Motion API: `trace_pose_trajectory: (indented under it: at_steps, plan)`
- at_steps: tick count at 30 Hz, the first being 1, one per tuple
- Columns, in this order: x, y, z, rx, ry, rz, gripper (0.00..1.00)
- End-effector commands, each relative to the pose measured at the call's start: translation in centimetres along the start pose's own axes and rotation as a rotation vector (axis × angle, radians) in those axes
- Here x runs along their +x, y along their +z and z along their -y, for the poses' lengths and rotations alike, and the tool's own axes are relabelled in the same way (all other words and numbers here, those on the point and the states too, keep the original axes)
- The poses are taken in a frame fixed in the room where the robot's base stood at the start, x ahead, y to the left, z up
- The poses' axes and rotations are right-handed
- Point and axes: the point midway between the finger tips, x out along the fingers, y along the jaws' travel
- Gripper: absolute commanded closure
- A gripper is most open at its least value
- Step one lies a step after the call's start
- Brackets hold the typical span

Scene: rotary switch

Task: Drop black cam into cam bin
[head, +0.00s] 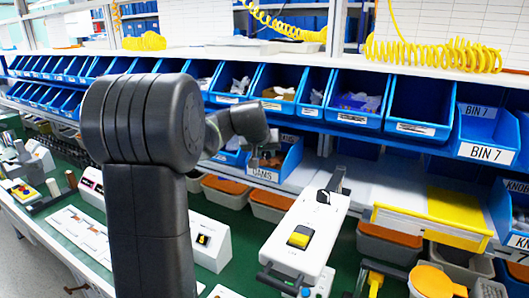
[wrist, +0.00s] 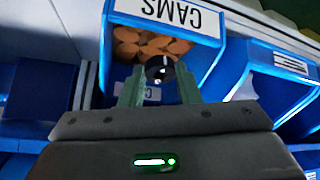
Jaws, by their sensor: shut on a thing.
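The black cam (wrist: 160,68) is a small round dark piece with a pale centre, held between the two greenish fingers of my gripper (wrist: 160,84) in the wrist view. The blue cam bin (wrist: 208,50) bears a white CAMS label, upside down in the wrist view. Several orange-brown pieces lie inside it. The cam appears over the bin's opening; its exact height above the pieces is hard to tell. In the head view my gripper (head: 265,160) is small and dark at the cam bin (head: 292,163), and the cam cannot be made out.
A row of blue bins (head: 410,127) runs along the shelf above the cam bin. Another blue bin (wrist: 270,85) stands beside the cam bin in the wrist view. A white device with a yellow switch (head: 300,237) stands on the green bench. Bin 7 (head: 487,150) is at the right.

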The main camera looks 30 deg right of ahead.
Motion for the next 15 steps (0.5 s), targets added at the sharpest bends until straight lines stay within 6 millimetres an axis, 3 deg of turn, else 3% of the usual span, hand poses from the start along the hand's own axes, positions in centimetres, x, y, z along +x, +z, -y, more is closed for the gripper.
trace_pose_trajectory:
  at_steps: [1,2,5,15]
  plan:
    - [0.00,0.01,0.01,0.000,0.000,0.000,0.92]
    - [0.00,0.01,0.01,0.000,0.000,0.000,0.67]
    - [-0.01,0.02,0.02,0.000,0.000,0.000,0.47]
    - [-0.18,0.03,0.03,0.000,0.000,0.000,0.45]
